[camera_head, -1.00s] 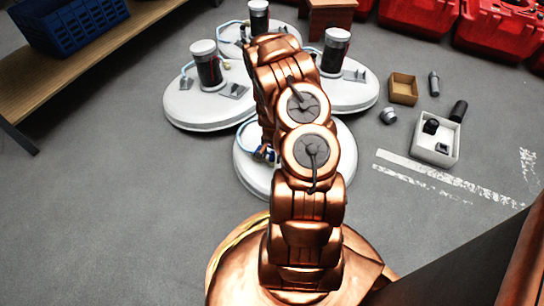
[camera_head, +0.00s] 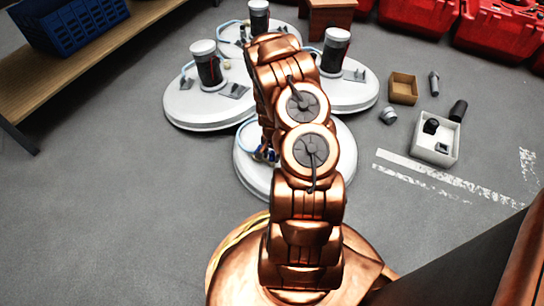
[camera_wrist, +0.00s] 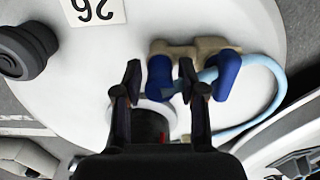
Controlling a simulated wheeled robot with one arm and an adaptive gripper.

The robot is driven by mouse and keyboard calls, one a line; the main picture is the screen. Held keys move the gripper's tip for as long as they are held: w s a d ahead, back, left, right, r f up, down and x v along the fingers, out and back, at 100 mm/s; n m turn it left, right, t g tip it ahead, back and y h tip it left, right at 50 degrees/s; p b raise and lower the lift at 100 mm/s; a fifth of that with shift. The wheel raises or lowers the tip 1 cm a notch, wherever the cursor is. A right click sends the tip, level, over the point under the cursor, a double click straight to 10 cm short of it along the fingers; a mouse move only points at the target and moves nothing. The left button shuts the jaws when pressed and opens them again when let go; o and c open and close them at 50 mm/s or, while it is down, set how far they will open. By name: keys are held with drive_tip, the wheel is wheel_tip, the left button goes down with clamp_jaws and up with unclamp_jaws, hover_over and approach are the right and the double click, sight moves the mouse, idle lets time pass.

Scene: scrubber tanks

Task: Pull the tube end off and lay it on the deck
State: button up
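One blue end (camera_wrist: 159,76) lies between the fingers of my gripper (camera_wrist: 160,80), with a gap on each side. My gripper looks open around it. The other blue end (camera_wrist: 228,72) is just right of the right finger. A light blue tube (camera_wrist: 275,75) loops out from the fitting and curves down. In the head view my arm hides most of the near deck (camera_head: 252,180).
A dark grey knob (camera_wrist: 24,50) stands at the left of the wrist view. A black canister (camera_head: 209,70) stands on another white deck (camera_head: 192,110). Right on the floor are a cardboard box (camera_head: 403,88), a white box (camera_head: 436,148) and loose cylinders.

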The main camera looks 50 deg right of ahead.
sight(272, 153)
clamp_jaws()
drive_tip(key=shift+r, duration=0.1)
idle(0.3)
drive_tip(key=shift+r+p, duration=1.2)
drive_tip(key=shift+r, duration=1.7)
